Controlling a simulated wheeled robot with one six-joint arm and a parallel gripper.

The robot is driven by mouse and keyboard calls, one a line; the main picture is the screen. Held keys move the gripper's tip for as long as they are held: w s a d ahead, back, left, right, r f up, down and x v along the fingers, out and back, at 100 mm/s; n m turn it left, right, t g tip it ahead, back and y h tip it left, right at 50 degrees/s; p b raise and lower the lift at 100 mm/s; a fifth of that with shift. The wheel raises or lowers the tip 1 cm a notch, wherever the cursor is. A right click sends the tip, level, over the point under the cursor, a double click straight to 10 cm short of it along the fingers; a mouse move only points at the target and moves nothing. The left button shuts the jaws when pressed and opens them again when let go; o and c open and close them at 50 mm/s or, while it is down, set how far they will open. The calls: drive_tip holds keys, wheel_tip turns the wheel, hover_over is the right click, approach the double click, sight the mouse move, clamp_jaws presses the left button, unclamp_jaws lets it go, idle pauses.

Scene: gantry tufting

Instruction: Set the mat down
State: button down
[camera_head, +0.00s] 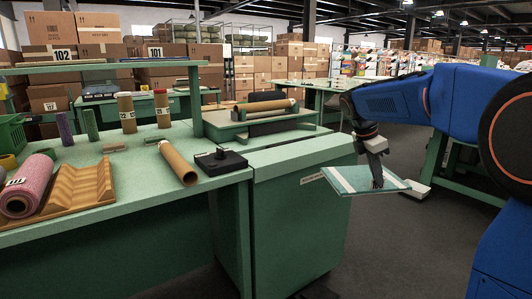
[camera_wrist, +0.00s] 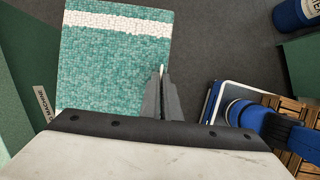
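The mat (camera_head: 352,179) is a flat teal rectangle with a white stripe near one end. In the head view it is roughly level in the air, beside the front right of the green cabinet. My gripper (camera_head: 377,182) points down at it and is shut on it. In the wrist view the mat (camera_wrist: 105,75) fills the upper left, and the fingers of my gripper (camera_wrist: 162,75) are close together at its right edge. The fingers hide a little of that edge.
The green cabinet (camera_head: 295,205) has a clear top front. The left workbench (camera_head: 120,210) holds a pink roll (camera_head: 35,187), a wooden cradle (camera_head: 82,190), a cardboard tube (camera_head: 178,163) and a black device (camera_head: 220,161). Grey floor (camera_head: 390,255) lies under the mat.

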drive_tip(key=w+a+f+m+g+y, duration=0.1)
drive_tip(key=f+m, duration=0.5)
drive_tip(key=f, duration=1.3)
drive_tip(key=w+a+f+m+g+y, duration=0.2)
drive_tip(key=f+m, duration=0.5)
drive_tip(key=f, duration=1.2)
drive_tip(key=w+a+f+m+g+y, duration=0.1)
drive_tip(key=f+m, duration=0.5)
drive_tip(key=f, duration=1.3)
drive_tip(key=shift+w+a+g, duration=0.2)
drive_tip(key=shift+a+g, duration=0.3)
drive_tip(key=shift+a, duration=0.65)
drive_tip(key=shift+a, duration=0.1)
